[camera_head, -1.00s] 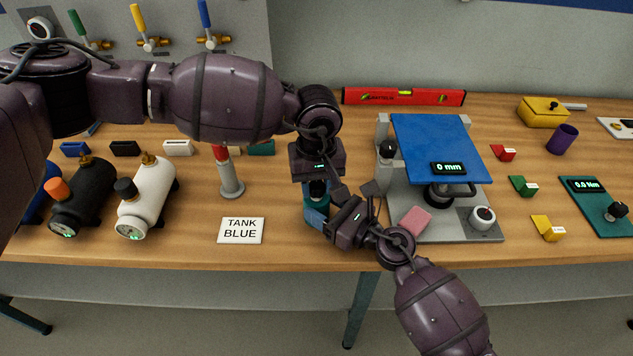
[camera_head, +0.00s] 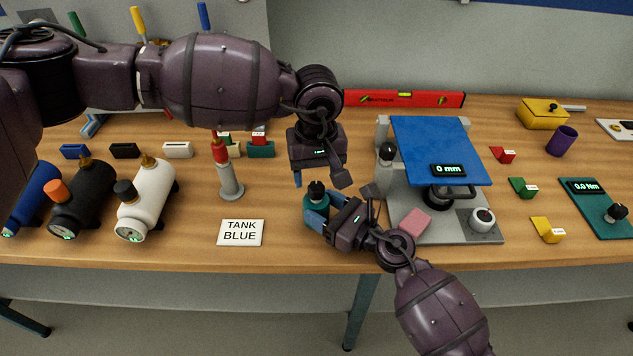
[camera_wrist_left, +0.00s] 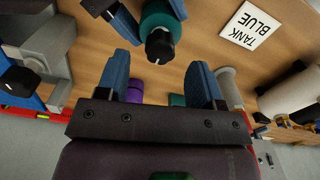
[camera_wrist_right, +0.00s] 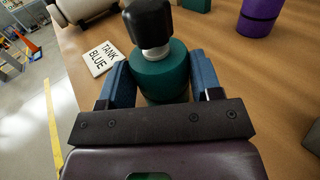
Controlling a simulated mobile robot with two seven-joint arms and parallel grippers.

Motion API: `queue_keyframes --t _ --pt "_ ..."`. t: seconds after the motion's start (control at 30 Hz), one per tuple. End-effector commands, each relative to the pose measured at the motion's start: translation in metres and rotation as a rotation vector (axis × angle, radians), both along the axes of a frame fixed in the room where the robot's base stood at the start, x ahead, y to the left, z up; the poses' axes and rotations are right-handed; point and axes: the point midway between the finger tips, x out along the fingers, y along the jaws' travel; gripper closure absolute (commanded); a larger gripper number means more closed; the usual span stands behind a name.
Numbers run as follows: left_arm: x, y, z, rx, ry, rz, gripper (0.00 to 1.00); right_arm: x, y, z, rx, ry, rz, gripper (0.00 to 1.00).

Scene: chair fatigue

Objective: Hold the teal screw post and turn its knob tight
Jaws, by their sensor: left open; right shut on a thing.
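The teal screw post (camera_head: 313,211) stands upright near the table's front, with its black knob (camera_head: 316,188) on top. My right gripper (camera_head: 318,216) is shut around the teal body from the front; the right wrist view shows the teal body (camera_wrist_right: 162,78) between its blue fingers and the knob (camera_wrist_right: 148,22) above a pale neck. My left gripper (camera_head: 319,180) is open and empty, above and behind the knob. In the left wrist view, the knob (camera_wrist_left: 160,45) lies beyond the blue fingertips, apart from them.
To the right is a grey press stand with a blue plate (camera_head: 440,145) and a pink block (camera_head: 415,221). A "TANK BLUE" card (camera_head: 241,231) lies to the left, near the white tank (camera_head: 146,200). A red-topped grey post (camera_head: 228,180) stands behind the card.

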Motion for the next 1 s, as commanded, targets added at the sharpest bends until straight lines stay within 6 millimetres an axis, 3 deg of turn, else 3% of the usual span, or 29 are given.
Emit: queue_keyframes --t 0.2,0.4,0.6,0.97,1.0 --pt "0.001 0.0 0.044 -0.001 -0.004 -0.001 0.39 0.0 0.0 0.0 0.001 0.001 0.0 0.81" --pt "0.0 0.0 0.072 -0.001 -0.002 -0.001 0.39 0.0 0.0 0.0 0.001 0.001 0.0 0.81" --pt "0.0 0.0 0.083 0.0 -0.001 -0.001 0.39 0.0 0.0 0.0 0.001 0.001 0.0 0.81" --pt "0.0 0.0 0.084 -0.001 0.0 -0.001 0.39 0.0 0.0 0.0 0.001 0.001 0.0 0.81" --pt "0.0 0.0 0.084 -0.001 0.0 -0.001 0.39 0.0 0.0 0.0 0.001 0.001 0.0 0.38"
